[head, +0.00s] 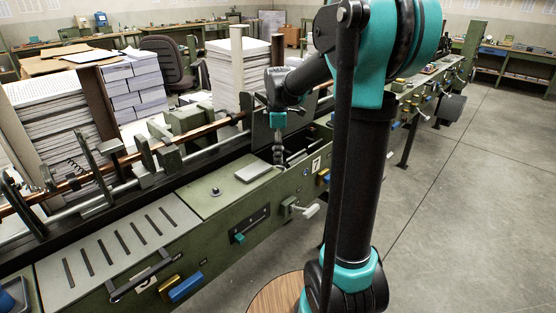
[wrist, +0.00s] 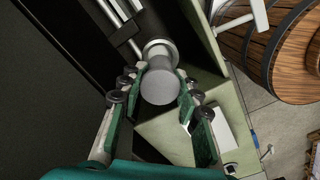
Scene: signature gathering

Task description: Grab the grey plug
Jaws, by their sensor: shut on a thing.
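The grey plug (wrist: 160,86) is a short, pale grey cylinder with a wider round flange behind it, in the upper middle of the wrist view. In the head view my gripper (head: 279,152) points down into an open recess of the long green machine. The plug cannot be made out there.
The green machine (head: 222,193) runs diagonally across the head view, with levers and rods along it. Tall paper stacks (head: 238,72) stand behind it. A wooden barrel (wrist: 275,50) stands at right in the wrist view. The floor (head: 450,200) at right is clear.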

